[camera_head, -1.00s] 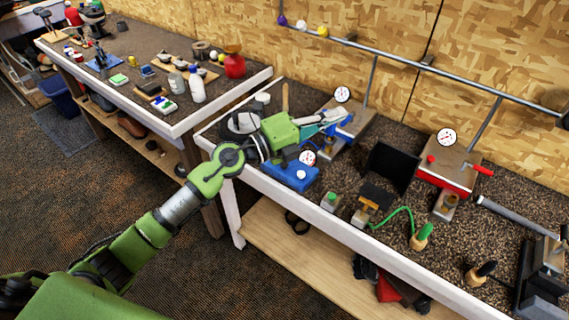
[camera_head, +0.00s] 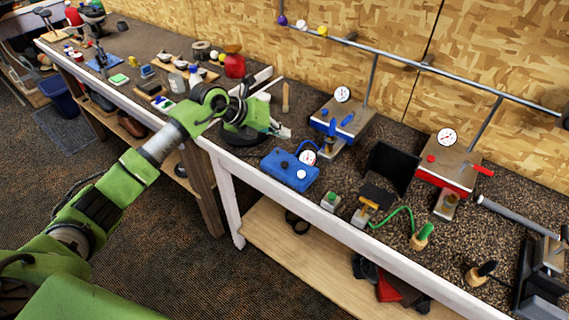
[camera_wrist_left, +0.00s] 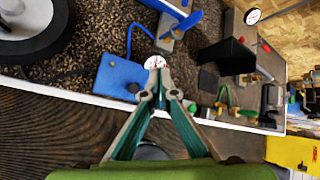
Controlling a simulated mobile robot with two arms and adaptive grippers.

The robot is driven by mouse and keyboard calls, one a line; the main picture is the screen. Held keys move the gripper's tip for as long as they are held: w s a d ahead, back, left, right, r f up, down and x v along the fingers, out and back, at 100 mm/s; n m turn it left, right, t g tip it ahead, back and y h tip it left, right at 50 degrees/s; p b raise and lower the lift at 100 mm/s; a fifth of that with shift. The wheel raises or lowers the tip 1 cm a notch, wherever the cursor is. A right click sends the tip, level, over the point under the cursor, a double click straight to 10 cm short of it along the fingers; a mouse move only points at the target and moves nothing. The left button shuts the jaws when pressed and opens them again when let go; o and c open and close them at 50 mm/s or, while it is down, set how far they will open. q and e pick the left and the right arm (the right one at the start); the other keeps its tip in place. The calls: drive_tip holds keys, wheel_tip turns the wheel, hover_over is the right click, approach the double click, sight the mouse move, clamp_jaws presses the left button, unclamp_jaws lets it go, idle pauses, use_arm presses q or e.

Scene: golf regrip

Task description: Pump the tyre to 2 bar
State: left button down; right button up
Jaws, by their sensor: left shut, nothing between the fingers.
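My left gripper (camera_head: 285,133) is shut and empty, above the bench's left part. In the left wrist view its fingertips (camera_wrist_left: 163,80) meet in front of the small white dial gauge (camera_wrist_left: 156,62); I see no contact. The tyre is the dark wheel with a pale hub (camera_wrist_left: 25,18) at the wrist view's top left; in the head view my arm covers much of it. A blue box (camera_head: 290,175) lies right of the gripper, with a blue hose and the small gauge (camera_head: 308,157). Behind is a blue-topped station (camera_head: 325,127) with a larger dial (camera_head: 342,94). Needle readings are too small to tell. My right gripper is out of view.
A black panel (camera_head: 390,166) stands mid-bench. Right of it are a red station (camera_head: 447,178) with a dial (camera_head: 447,137) and a green-handled tool (camera_head: 421,238). A metal rail (camera_head: 430,68) runs along the wall. A second bench (camera_head: 130,50) stands at left.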

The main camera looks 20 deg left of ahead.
sight(282, 165)
use_arm(q)
drive_tip(key=shift+f, duration=0.1)
wheel_tip(282, 165, down, 8)
drive_tip(key=b, duration=0.6)
drive_tip(key=shift+f, duration=0.3)
drive_tip(key=shift+f, duration=0.15)
idle(0.9)
drive_tip(key=shift+f+b, duration=0.3)
drive_tip(key=shift+f+b, duration=0.4)
drive_tip(key=shift+f, duration=0.15)
idle(0.6)
drive_tip(key=shift+d, duration=0.1)
idle(0.9)
drive_tip(key=shift+r+p, duration=0.75)
drive_tip(key=shift+r, duration=0.25)
